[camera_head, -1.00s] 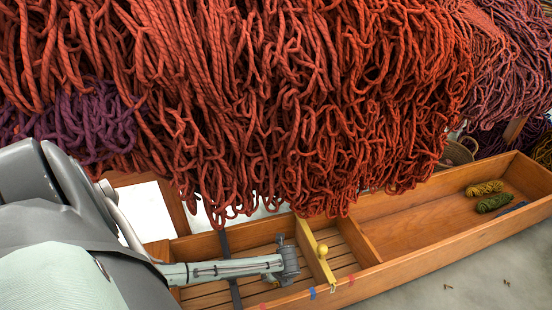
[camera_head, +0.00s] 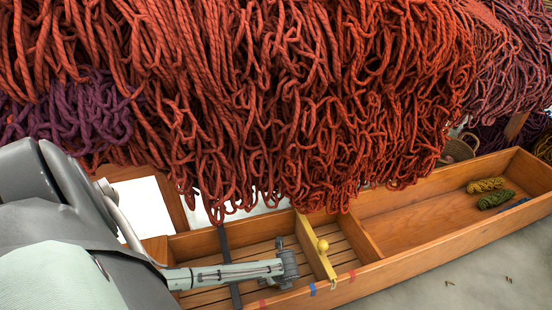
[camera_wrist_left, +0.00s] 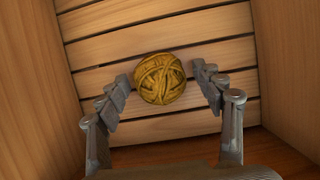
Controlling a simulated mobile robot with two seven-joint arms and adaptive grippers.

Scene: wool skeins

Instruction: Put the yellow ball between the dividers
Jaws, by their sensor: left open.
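The yellow ball (camera_wrist_left: 160,79) is a wound ball of mustard yarn resting on a slatted wooden floor in the left wrist view. My left gripper (camera_wrist_left: 163,82) is open, with one finger on each side of the ball. In the head view my left gripper (camera_head: 287,268) is over the slatted part of a long wooden trough (camera_head: 420,256), and the ball is hidden there. My right gripper is not in view.
A wooden divider (camera_head: 362,238) stands farther right. Beyond it, a yellow skein (camera_head: 486,184) and a green skein (camera_head: 496,200) lie in the trough's wide right part, otherwise mostly bare. Thick orange-red yarn (camera_head: 270,100) hangs over the trough's back edge.

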